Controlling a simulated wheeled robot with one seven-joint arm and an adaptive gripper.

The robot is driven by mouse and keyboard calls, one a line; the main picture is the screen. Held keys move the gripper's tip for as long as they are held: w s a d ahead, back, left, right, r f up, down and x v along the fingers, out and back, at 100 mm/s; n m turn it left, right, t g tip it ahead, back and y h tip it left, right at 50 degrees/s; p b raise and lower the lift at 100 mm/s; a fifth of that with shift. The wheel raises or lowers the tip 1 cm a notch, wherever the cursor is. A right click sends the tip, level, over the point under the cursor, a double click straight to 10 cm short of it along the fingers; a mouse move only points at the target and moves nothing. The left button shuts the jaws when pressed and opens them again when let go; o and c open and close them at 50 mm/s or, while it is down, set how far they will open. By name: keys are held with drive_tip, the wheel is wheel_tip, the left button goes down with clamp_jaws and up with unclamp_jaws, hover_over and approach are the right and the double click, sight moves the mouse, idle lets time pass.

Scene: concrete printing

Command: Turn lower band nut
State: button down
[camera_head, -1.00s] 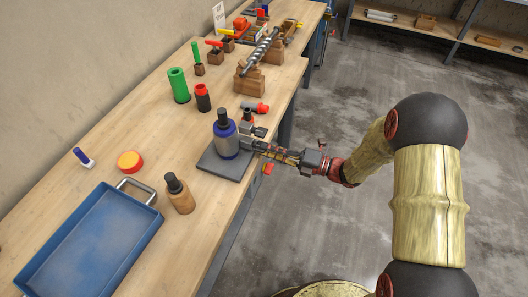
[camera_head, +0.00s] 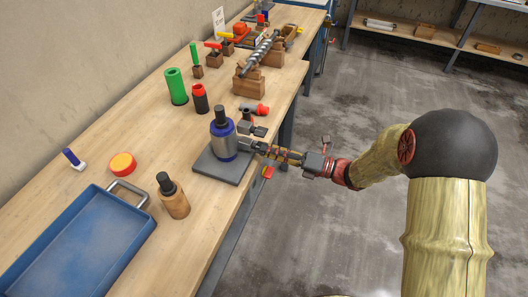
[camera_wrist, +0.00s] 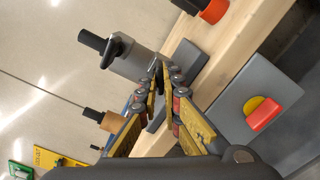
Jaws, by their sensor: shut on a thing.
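A grey cylinder with blue bands and a black neck (camera_head: 222,143) stands upright on a dark grey plate (camera_head: 222,171) at the bench's right edge. In the wrist view its grey body (camera_wrist: 135,62) lies tilted across the upper middle. My gripper (camera_head: 256,147) reaches in from the right at the cylinder's lower side. In the wrist view the fingers of my gripper (camera_wrist: 163,72) converge beside the cylinder and are shut on the lower band nut. The nut itself is hidden between the fingertips. A dark fitting (camera_head: 259,131) sticks out above the fingers.
A red-tipped tool (camera_head: 262,109) lies just behind the cylinder. A brown bottle (camera_head: 174,200), a blue tray (camera_head: 62,285) and an orange-topped disc (camera_head: 122,163) are at the near left. Green (camera_head: 176,86) and black-red (camera_head: 200,98) cylinders stand farther back.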

drive_tip(key=shift+n, duration=2)
drive_tip(key=shift+n, duration=2.6)
drive_tip(key=n, duration=0.5)
